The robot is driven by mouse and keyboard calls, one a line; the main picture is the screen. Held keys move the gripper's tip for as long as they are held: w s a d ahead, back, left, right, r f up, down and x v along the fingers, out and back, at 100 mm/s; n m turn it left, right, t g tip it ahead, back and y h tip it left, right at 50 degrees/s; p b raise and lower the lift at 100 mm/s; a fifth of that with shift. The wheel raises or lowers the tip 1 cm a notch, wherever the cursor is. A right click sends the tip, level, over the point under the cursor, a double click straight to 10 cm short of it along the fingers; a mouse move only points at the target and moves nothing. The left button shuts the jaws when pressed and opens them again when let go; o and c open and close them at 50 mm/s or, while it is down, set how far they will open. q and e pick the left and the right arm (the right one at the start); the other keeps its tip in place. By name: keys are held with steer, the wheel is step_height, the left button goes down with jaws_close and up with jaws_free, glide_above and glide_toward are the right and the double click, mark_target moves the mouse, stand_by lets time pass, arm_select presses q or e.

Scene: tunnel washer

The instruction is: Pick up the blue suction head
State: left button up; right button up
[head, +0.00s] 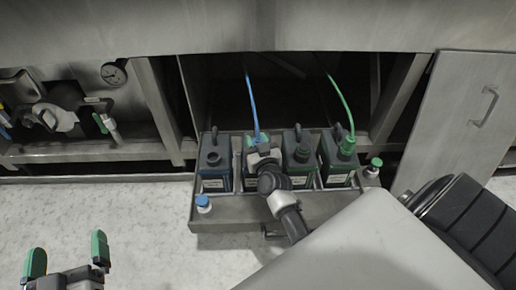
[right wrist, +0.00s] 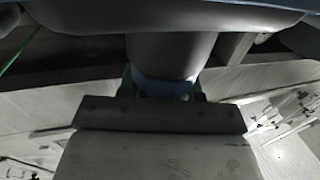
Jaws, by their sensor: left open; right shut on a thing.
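The blue suction head (head: 260,138) is at the end of a blue hose, above the second canister (head: 249,178) from the left in the head view. My right gripper (head: 263,154) is shut on it, and my wrist hides much of this canister's top. In the right wrist view a blue part (right wrist: 165,88) lies between the green fingertips; the rest is hidden. I cannot tell whether the head is still seated in the canister. My left gripper (head: 68,268) is open and empty, low over the floor at the left.
The canisters stand in a metal tray (head: 235,212). The leftmost canister (head: 214,165) has an open neck. A green suction head (head: 347,146) sits on the rightmost canister. A blue cap (head: 203,202) and a green cap (head: 376,163) are at the tray's sides. A metal panel overhangs above.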

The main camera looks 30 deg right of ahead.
steer(key=shift+r, duration=0.1)
steer(key=shift+r, duration=0.1)
steer(key=r+p, duration=0.2)
steer(key=r, duration=0.1)
steer(key=r+p, duration=0.1)
steer(key=shift+s+d+r, duration=0.3)
steer(key=shift+s+d, duration=0.05)
steer(key=shift+d, duration=0.05)
arm_select(q)
steer(key=s+a+f+g+y+p, duration=0.1)
steer(key=s+a+f+g+y, duration=0.1)
steer(key=s+f+g, duration=0.3)
steer(key=s+a+f+g+y+p, duration=0.2)
steer(key=s+f+g, duration=0.4)
steer(key=g, duration=0.3)
steer(key=shift+s+a+n, duration=0.4)
steer(key=shift+s+a, duration=0.4)
steer(key=shift+s, duration=0.1)
arm_select(e)
steer(key=s+d+r, duration=0.6)
steer(key=s+d, duration=0.1)
steer(key=d, duration=0.1)
steer(key=shift+r, duration=0.25)
